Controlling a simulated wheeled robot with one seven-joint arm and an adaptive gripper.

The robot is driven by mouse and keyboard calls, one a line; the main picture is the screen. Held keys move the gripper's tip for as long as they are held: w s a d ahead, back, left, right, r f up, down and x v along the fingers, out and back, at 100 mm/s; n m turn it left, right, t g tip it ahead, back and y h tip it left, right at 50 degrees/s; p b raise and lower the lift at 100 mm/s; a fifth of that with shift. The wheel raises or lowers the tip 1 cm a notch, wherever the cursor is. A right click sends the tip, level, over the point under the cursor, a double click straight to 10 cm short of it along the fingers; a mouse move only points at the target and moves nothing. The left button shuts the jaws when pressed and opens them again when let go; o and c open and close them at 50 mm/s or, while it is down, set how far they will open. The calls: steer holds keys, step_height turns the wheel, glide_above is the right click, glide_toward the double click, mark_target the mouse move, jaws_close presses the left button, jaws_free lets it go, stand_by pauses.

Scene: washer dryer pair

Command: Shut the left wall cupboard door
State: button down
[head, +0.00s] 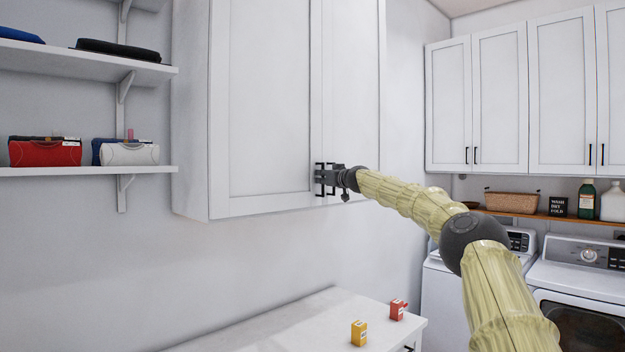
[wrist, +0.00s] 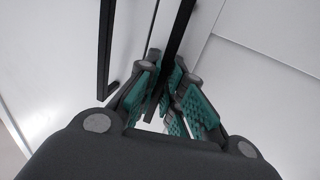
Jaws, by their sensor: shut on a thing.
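The white wall cupboard (head: 191,110) hangs on the left wall in the head view. Its wide left door (head: 262,100) and narrower-looking right door (head: 352,80) meet at a seam, with the left door looking nearly flush. Black bar handles (head: 319,180) sit side by side at the lower seam. My gripper (head: 325,180) is at these handles, shut on one bar. In the wrist view a black handle bar (wrist: 183,25) runs between my teal-padded fingers (wrist: 172,95). A second bar (wrist: 107,45) stands free to its left. Which door the held bar belongs to is hard to tell.
A white counter (head: 290,325) below holds a yellow box (head: 359,333) and a red box (head: 397,309). More cupboards (head: 500,95), a wooden shelf and the washer and dryer (head: 585,280) are at the right.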

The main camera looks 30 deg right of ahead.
steer(key=shift+w+r, duration=0.2)
steer(key=shift+r, duration=0.1)
steer(key=c, duration=2)
jaws_free()
steer(key=o, duration=0.4)
steer(key=shift+w+f, duration=0.15)
steer(key=shift+w, duration=0.05)
steer(key=shift+o, duration=0.2)
steer(key=shift+f, duration=0.1)
